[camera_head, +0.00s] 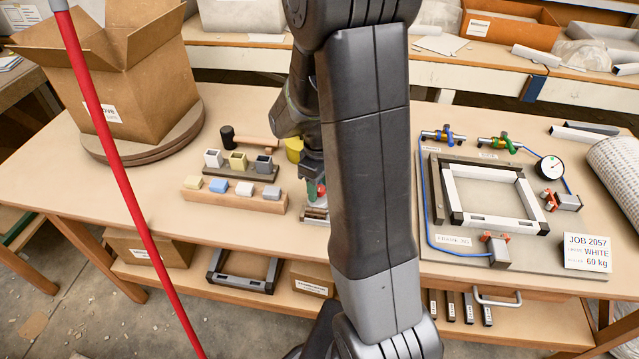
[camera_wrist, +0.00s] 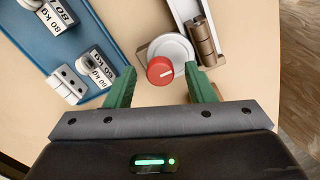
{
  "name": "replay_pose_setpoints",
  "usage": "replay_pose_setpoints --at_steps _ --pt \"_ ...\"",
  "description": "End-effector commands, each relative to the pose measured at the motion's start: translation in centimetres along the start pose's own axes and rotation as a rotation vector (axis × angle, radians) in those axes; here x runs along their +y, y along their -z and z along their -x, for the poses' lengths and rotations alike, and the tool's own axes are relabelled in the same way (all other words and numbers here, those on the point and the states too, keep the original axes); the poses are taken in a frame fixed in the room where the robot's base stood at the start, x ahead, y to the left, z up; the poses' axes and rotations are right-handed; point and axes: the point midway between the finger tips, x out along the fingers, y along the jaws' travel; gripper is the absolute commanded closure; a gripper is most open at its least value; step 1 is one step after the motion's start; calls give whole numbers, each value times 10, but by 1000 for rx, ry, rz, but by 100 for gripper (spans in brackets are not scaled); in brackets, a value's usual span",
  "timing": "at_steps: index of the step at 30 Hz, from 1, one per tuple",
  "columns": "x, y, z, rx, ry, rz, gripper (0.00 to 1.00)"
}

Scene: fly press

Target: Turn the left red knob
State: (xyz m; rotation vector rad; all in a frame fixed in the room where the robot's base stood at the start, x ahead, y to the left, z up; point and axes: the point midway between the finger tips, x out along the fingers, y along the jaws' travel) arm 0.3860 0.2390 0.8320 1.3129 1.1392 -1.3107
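One red knob (camera_wrist: 160,71) with a white mark shows in the wrist view, on a round pale base. I cannot tell from these frames whether it is the left one. My gripper (camera_wrist: 158,76) is open, with its two green fingers apart, one on each side of the knob in the picture. I see no clear contact, and the depth is hard to judge. In the head view my arm covers most of this spot. A small red patch (camera_head: 321,189) shows beside a green finger there, probably the knob.
In the head view, a wooden block rack (camera_head: 225,199) is left of my gripper, and a frame jig (camera_head: 440,262) is right.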

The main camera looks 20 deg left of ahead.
Motion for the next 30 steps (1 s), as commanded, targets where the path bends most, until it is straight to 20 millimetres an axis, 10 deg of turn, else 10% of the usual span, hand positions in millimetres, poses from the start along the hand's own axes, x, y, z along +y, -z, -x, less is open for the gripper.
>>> replay_pose_setpoints --at_steps 11,30 --pt "0 0 10 2 -1 -1 51" --pt "0 0 130 2 -1 -1 51"
